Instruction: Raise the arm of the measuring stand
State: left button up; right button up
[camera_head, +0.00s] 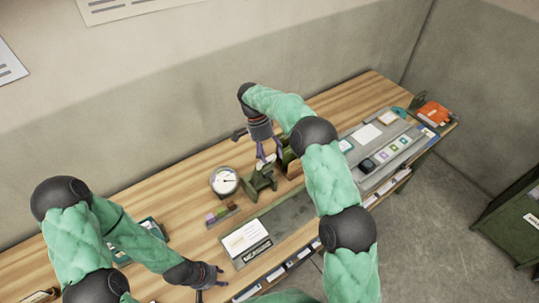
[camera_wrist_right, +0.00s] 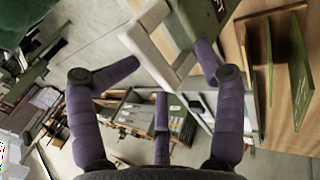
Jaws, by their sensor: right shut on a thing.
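The measuring stand (camera_head: 258,182), a small dark green piece, stands on the wooden bench beside a round white dial (camera_head: 224,181). My right gripper (camera_head: 268,160) reaches down at the stand's top from behind. In the right wrist view, a pale angled bar (camera_wrist_right: 158,48) lies between the purple fingers of this gripper (camera_wrist_right: 168,68); it looks like the stand's arm, and the gripper is shut on it. The exact contact is partly hidden. My left gripper (camera_head: 208,278) is over the bench's front edge, fingers spread and empty.
A grey mat with a white card (camera_head: 246,237) lies in front of the stand. A small rack of coloured blocks (camera_head: 222,214) is left of it. A grey tray (camera_head: 375,178) and an orange item (camera_head: 433,114) are at the right. A green box stands close behind my right gripper.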

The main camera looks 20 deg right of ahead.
jog(key=shift+w+a+f, duration=0.1)
jog(key=shift+a+f, duration=0.15)
jog(key=shift+f, duration=0.05)
jog(key=v, duration=1.2)
jog(key=shift+d+r, duration=0.2)
jog(key=shift+r, duration=0.15)
